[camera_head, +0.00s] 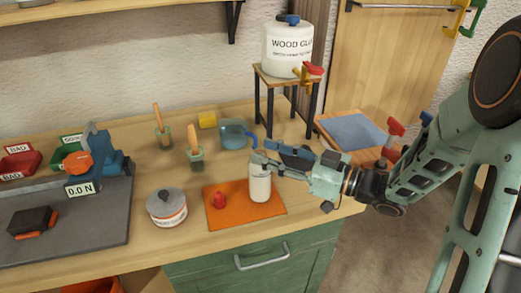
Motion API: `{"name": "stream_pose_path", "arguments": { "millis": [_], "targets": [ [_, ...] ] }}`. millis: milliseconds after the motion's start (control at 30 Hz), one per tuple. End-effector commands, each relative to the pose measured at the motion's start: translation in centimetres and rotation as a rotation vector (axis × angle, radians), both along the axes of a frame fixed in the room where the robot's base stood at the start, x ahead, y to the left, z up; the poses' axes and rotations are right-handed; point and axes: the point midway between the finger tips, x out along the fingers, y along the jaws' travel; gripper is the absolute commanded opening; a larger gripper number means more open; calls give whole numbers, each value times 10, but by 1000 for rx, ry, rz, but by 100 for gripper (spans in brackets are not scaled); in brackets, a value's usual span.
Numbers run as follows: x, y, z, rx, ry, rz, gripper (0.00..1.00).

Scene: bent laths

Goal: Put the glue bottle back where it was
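The glue bottle (260,187) is small and white. It stands upright over the right part of an orange mat (241,219) near the worktop's front edge. I cannot tell whether its base touches the mat. My gripper (261,161) reaches in from the right, with its fingers at the top of the bottle. The fingers hide the bottle's top, and I cannot see whether they press on it. A small red cap-like piece (219,200) sits on the mat left of the bottle.
A large wood glue container (288,48) with a red-handled tap (308,73) stands on a small stand (257,71) behind. A lidded tin (167,208) is left of the mat. Brush jars (196,160) and a blue-tinted cup (236,134) stand behind. A grey board (105,230) fills the left.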

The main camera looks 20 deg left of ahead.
Motion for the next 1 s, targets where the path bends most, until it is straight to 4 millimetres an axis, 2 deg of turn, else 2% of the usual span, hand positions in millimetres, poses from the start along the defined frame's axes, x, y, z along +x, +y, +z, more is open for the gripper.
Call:
{"name": "stream_pose_path", "arguments": {
  "millis": [33, 200, 400, 600, 1000],
  "targets": [
    [-1, -13, 0, -2, 0, -7, 36],
    [-10, -50, 0, -1, 1, -6, 36],
    [-19, -81, 0, 0, 0, -3, 36],
    [-22, -92, 0, -1, 1, -1, 36],
    [-22, -92, 0, 0, 1, 0, 36]
  ]
}}
